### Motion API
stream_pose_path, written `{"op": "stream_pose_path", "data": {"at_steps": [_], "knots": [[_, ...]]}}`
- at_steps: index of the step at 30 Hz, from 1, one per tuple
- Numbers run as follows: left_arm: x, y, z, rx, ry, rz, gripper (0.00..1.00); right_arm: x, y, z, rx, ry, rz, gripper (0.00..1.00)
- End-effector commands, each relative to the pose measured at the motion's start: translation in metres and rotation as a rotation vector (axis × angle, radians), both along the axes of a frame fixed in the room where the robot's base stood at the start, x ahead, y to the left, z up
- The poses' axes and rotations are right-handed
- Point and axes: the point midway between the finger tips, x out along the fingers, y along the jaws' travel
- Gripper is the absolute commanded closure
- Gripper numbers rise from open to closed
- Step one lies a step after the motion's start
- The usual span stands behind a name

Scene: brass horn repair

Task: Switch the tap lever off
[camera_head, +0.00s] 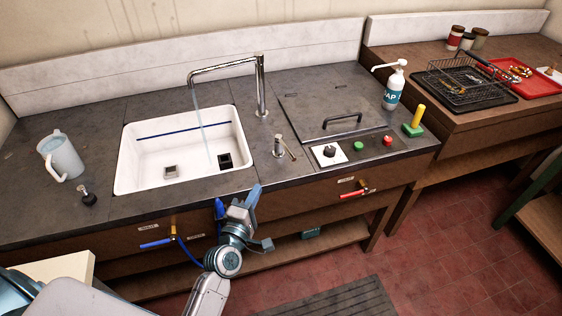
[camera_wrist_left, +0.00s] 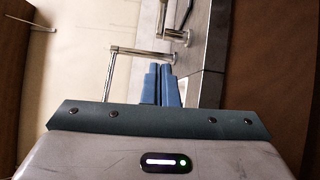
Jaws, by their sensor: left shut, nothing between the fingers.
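The tap (camera_head: 262,88) stands behind the white sink (camera_head: 128,165), and a thin stream of water falls from its spout into the sink. The metal tap lever (camera_head: 281,147) stands on the counter just right of the sink, its handle angled towards the front right. My left gripper (camera_head: 254,193) is at the counter's front edge, in front of the lever and apart from it. Its blue fingers (camera_wrist_left: 161,84) are together and empty in the left wrist view. That view shows the tap (camera_wrist_left: 140,53) and what looks like the lever (camera_wrist_left: 179,36) ahead, sideways. My right gripper is not visible.
A jug (camera_head: 62,158) stands left of the sink. Right of the lever are a white switch plate (camera_head: 322,158), green and red buttons and a soap bottle (camera_head: 394,86). Blue (camera_head: 155,243) and red (camera_head: 353,193) handles stick out from the front panel.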

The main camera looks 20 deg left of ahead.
Motion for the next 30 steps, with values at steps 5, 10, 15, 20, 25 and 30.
{"op": "stream_pose_path", "data": {"at_steps": [5,10,15,20,25,30], "knots": [[0.002,0.0,0.0,0.002,0.0,0.0,1.0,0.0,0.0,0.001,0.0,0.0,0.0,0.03],[0.019,-0.001,0.003,0.002,-0.001,-0.001,1.0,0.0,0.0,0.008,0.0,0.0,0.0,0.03],[0.053,-0.002,0.006,0.002,0.0,-0.001,1.0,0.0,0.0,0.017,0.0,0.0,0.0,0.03],[0.088,-0.003,0.006,0.002,0.0,0.0,1.0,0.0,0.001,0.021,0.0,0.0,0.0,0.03],[0.112,-0.016,0.005,-0.001,0.001,0.0,1.0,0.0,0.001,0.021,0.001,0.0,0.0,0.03],[0.124,-0.029,0.006,0.001,0.001,0.0,1.0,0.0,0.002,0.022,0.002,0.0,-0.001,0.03]]}}
